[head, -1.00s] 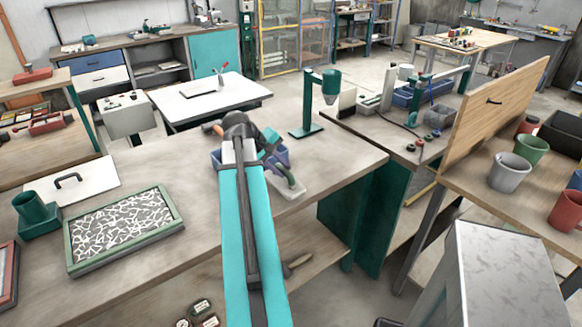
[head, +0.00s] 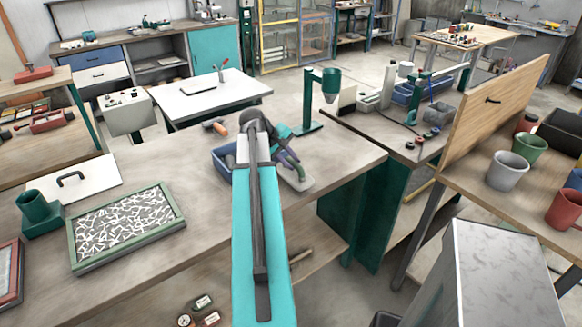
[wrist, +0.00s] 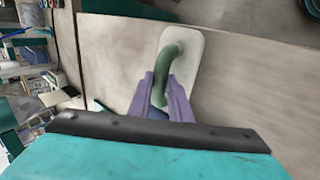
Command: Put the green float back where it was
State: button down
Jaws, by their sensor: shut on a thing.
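The green float has a curved green handle and a pale flat plate. In the head view the float (head: 298,183) is at the bench's front right part, just right of my gripper (head: 286,163). In the wrist view my gripper's purple fingers (wrist: 160,98) are shut on the near end of the float's handle (wrist: 165,65), with the plate (wrist: 187,58) beyond. I cannot tell whether the plate touches the bench (head: 335,165). My wrist hides part of the handle in the head view.
A blue tray (head: 222,166) stands just left of my wrist, partly hidden by my arm. A hammer (head: 215,127) lies behind it. A teal stand (head: 310,100) rises behind the float. A green-framed panel of white pieces (head: 127,228) lies at left. Bare bench lies between panel and tray.

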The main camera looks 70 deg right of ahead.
jog(key=shift+f+p, duration=0.4)
jog(key=shift+f, duration=0.95)
jog(key=shift+f, duration=0.1)
jog(key=c, duration=1.6)
grip_release()
jog(key=shift+a+r, duration=0.1)
jog(key=shift+r, duration=0.1)
jog(key=shift+b+v, duration=1.15)
jog(key=shift+v, duration=4.75)
